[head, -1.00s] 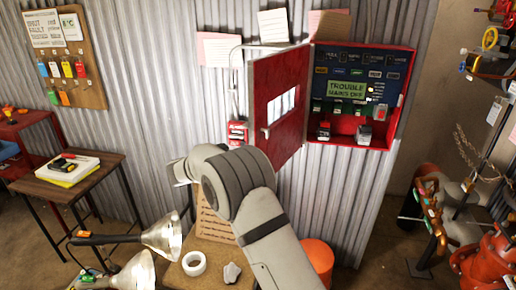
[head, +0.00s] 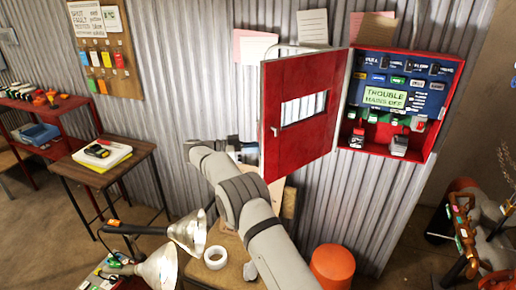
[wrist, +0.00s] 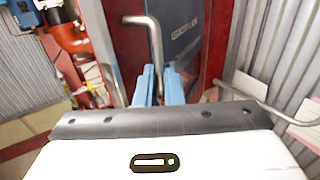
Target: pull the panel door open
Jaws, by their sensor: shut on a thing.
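The red panel door (head: 318,140) stands open on its hinge at the left side of the red panel box (head: 436,128), its windowed face towards me. A small lever (head: 274,131) shows at the door's left edge. In the wrist view, a bent metal handle (wrist: 155,36) runs down between the blue fingers of my gripper (wrist: 161,86), which is shut on it. In the head view my arm reaches up to the door's lower left edge, and the fingers are hidden there.
Inside the box, a green sign (head: 386,97) reads "TROUBLE MAINS OFF". Two lamps (head: 187,232) and a white tape roll (head: 216,257) lie below my arm. An orange bin (head: 333,266) stands under the box. A small table (head: 110,178) stands at left; pipework fills the right.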

